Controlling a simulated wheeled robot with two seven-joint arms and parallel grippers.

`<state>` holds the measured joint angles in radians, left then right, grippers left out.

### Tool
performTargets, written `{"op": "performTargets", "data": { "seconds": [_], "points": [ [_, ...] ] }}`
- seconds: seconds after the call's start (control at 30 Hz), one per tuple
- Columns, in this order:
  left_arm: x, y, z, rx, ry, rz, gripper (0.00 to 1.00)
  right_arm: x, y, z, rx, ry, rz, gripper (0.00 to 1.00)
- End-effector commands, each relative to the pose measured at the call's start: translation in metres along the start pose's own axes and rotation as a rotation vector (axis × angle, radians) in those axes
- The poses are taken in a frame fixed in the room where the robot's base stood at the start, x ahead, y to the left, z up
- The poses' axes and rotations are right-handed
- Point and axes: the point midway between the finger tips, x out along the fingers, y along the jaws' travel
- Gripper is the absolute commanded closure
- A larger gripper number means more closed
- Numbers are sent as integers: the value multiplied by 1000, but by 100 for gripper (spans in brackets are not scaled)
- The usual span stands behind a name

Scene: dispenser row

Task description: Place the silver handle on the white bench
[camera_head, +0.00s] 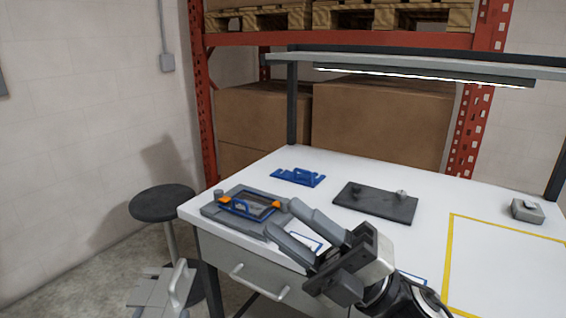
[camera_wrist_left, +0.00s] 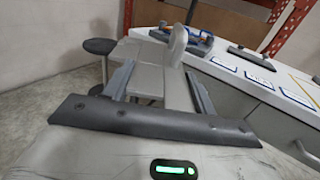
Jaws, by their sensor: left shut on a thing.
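In the left wrist view the silver handle (camera_wrist_left: 178,46) stands up beyond my left gripper (camera_wrist_left: 157,72), whose two dark fingers close on the grey piece from both sides. My right gripper (camera_head: 282,219) is over the bench's front left, fingers apart and empty.
A grey fixture (camera_head: 218,212) with blue and orange parts sits at the bench's left corner. A blue bracket (camera_head: 298,177), a dark plate (camera_head: 375,207) and a small grey block (camera_head: 527,210) lie on top. A yellow outline (camera_head: 449,262) is at right. A black stool (camera_head: 162,202) stands left.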

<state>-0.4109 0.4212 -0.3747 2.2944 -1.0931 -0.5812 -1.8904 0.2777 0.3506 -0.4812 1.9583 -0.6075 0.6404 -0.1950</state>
Motion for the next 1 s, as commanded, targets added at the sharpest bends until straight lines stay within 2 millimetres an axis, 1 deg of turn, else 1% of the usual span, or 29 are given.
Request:
{"op": "performTargets", "data": {
  "seconds": [0.03, 0.07, 0.13, 0.17, 0.2, 0.27, 0.3, 0.37, 0.4, 0.43, 0.5, 0.57, 0.6, 0.7, 0.8, 0.9, 1.0],
  "points": [
    [0, 0, 0, 0, -1, 0, 68, -18, -13, 13, 115, -149, 15, 63],
    [0, 0, 0, 0, -1, 0, 68, -30, -20, 20, 178, -234, 23, 63],
    [0, 0, 0, 0, -1, 0, 68, -61, -41, 36, 326, -435, 33, 63],
    [0, 0, 0, 0, -1, 0, 68, -76, -51, 40, 386, -518, 36, 63],
    [0, 0, 0, 0, -1, 0, 68, -95, -64, 44, 462, -620, 37, 63],
    [0, 0, 0, 0, -1, 0, 68, -125, -84, 46, 570, -767, 37, 63],
    [0, 0, 0, 0, -1, 0, 68, -145, -97, 44, 637, -859, 35, 63],
    [0, 0, 0, 0, -1, 0, 68, -175, -116, 38, 736, -992, 29, 63],
    [0, 0, 0, 0, -1, 0, 68, -194, -129, 32, 797, -1076, 25, 63],
    [0, 0, 0, 0, -1, 0, 68, -209, -138, 26, 842, -1139, 21, 63],
    [0, 0, 0, 0, -1, 0, 68, -240, -157, 9, 944, -1276, 12, 63],
    [0, 0, 0, 0, -1, 0, 68, -265, -172, -7, 1021, -1385, 1, 63],
    [0, 0, 0, 0, -1, 0, 68, -280, -180, -19, 1070, -1451, -5, 63],
    [0, 0, 0, 0, -1, 0, 68, -310, -196, -47, 1168, -1590, -21, 63],
    [0, 0, 0, 0, -1, 0, 68, -330, -206, -70, 1239, -1688, -33, 63],
    [0, 0, 0, 1, -1, 0, 68, -341, -211, -84, 1280, -1746, -40, 63],
    [0, 0, 1, 3, -2, -2, 68, -346, -213, -90, 1299, -1771, -43, 63]
  ]
}}
